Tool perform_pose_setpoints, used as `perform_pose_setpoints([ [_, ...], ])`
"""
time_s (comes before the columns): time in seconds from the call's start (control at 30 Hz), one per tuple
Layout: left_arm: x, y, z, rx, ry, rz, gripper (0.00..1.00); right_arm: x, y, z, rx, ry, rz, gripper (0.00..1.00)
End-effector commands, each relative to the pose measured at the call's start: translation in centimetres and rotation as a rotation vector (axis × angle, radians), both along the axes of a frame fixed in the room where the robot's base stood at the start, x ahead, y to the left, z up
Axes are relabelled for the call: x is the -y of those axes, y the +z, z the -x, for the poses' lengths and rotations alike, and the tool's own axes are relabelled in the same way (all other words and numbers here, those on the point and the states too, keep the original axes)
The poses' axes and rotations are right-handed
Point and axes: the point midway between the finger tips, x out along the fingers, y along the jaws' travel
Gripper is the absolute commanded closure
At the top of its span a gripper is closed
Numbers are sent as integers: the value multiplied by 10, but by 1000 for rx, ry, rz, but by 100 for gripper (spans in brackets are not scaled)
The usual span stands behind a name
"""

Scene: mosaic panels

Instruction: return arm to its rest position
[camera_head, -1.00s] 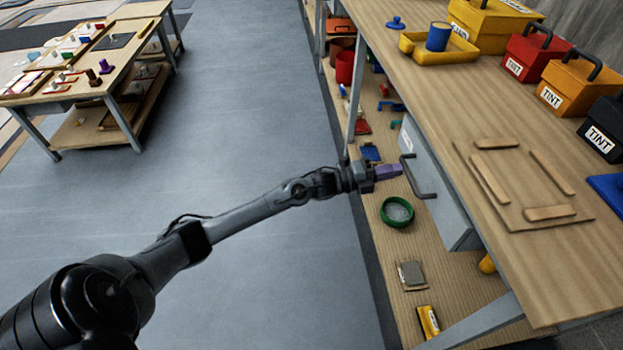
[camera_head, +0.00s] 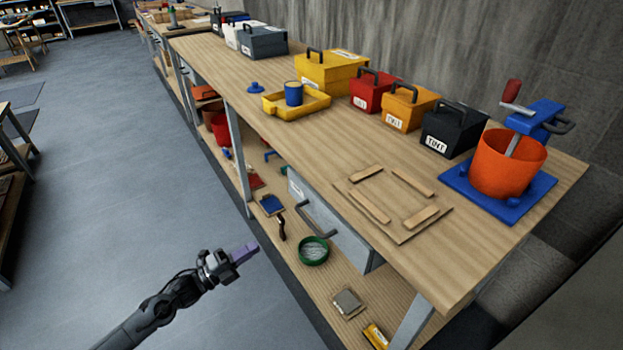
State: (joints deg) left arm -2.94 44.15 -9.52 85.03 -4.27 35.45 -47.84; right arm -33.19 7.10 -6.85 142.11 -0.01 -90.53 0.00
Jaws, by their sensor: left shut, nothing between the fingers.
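My left arm (camera_head: 150,318) comes in from the bottom left, over the grey floor. My left gripper (camera_head: 244,253), with purple fingers, is shut and empty. In the picture it lies left of the workbench's lower shelf and apart from the grey drawer (camera_head: 335,228) and its dark handle (camera_head: 317,228). My right gripper is not in view.
The wooden workbench (camera_head: 300,135) holds several boxes, a yellow tray (camera_head: 318,102), a wooden frame (camera_head: 400,238) and an orange bucket (camera_head: 505,165). A green ring-shaped sieve (camera_head: 314,251) lies on the lower shelf (camera_head: 325,285).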

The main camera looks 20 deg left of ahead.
Motion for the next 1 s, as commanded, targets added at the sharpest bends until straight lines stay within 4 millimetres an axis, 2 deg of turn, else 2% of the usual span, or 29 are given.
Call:
perform_pose_setpoints([
  [0.13,5,-5,14,-39,0,19,100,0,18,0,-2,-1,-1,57],
  [0.23,22,-12,32,-82,1,68,100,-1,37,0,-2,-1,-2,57],
  [0.37,68,2,62,-108,-19,172,100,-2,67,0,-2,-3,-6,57],
  [0.5,122,29,89,-222,33,299,100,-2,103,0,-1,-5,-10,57],
  [0.63,155,50,105,-403,129,421,100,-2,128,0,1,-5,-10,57],
  [0.8,178,77,128,-684,295,592,100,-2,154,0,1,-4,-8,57],
  [1.0,183,101,168,-1021,528,781,100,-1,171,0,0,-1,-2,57],
])
